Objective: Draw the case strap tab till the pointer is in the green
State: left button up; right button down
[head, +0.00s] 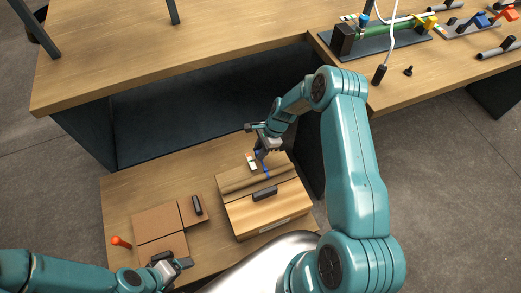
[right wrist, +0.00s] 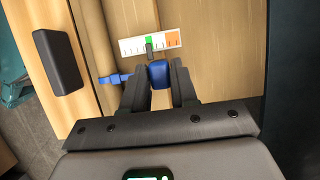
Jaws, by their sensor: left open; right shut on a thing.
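The wooden case (head: 235,217) sits on the low wooden table, with a dark handle (head: 264,194) on it. A blue strap (right wrist: 115,78) crosses its top and also shows in the head view (head: 266,172). My right gripper (right wrist: 158,82) is shut on the blue strap tab (right wrist: 158,72). The gauge strip (right wrist: 172,40) has white, green and orange parts. Its dark pointer (right wrist: 149,51) lines up with the green patch in the right wrist view. In the head view my right gripper (head: 263,150) partly hides the tab. My left gripper (head: 178,264) is open and empty.
A brown open box (head: 157,220), a dark bar (head: 197,205) and an orange-handled tool (head: 121,242) are left of the case. The higher bench (head: 200,40) carries a green cylinder unit (head: 378,34) at the right. Bare table lies behind the brown box.

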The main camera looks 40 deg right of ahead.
jog(key=c, duration=1)
grip_release()
jog(key=shift+o, duration=0.2)
jog(key=p+v, duration=0.1)
jog(key=v, duration=1.5)
jog(key=shift+r, duration=0.2)
